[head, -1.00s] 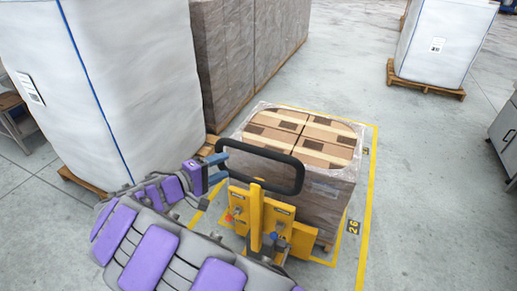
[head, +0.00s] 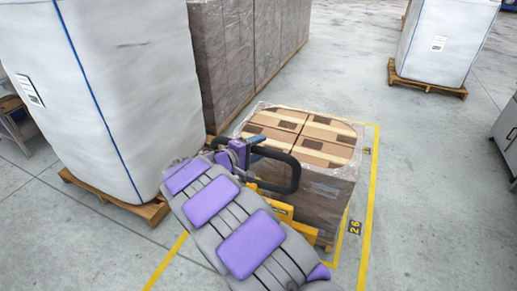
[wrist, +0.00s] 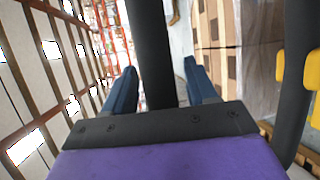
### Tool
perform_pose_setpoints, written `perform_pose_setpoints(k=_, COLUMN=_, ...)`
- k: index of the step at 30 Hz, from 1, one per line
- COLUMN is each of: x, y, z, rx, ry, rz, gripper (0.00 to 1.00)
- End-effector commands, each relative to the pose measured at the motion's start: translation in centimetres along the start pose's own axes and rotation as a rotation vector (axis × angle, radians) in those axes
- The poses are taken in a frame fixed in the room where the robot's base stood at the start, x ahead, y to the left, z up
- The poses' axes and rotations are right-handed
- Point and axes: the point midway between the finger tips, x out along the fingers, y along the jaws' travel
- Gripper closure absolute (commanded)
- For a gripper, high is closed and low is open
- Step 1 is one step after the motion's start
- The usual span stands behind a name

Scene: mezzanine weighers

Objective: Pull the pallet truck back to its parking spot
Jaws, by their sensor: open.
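The yellow pallet truck (head: 283,212) stands at the near side of a wrapped carton load (head: 330,188). Its black loop handle (head: 295,178) rises in front of the load; my arm hides much of the truck. My gripper (head: 256,153) is at the upper left of the handle loop. In the wrist view the gripper's two blue fingers (wrist: 160,88) stand apart, with a black handle bar (wrist: 150,45) between them. Contact with the bar cannot be told. Yellow floor lines (head: 367,215) marked 26 run around the load. Whether the forks are under it is hidden.
A tall white bulk bag (head: 110,90) on a wooden pallet stands close on the left. Wrapped stacks (head: 245,50) line the back. Another white bag (head: 445,40) stands at the far right, near a grey cabinet (head: 506,130).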

Motion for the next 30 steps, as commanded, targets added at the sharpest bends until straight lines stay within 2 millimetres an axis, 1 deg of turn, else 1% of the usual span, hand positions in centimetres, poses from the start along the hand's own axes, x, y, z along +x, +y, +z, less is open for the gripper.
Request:
perform_pose_setpoints(k=6, x=0.71, y=-0.16, z=-0.38, rx=-0.004, ry=0.000, rz=0.003, gripper=0.43)
perform_pose_setpoints(k=13, x=0.79, y=-0.12, z=-0.31, rx=-0.003, ry=0.000, rz=0.002, gripper=0.43)
perform_pose_setpoints(k=20, x=1.11, y=-0.01, z=0.07, rx=0.000, ry=0.000, rz=0.000, gripper=0.65)
perform_pose_setpoints(k=30, x=0.94, y=-0.20, z=-0.18, rx=-0.003, ry=-0.002, rz=0.000, gripper=0.98)
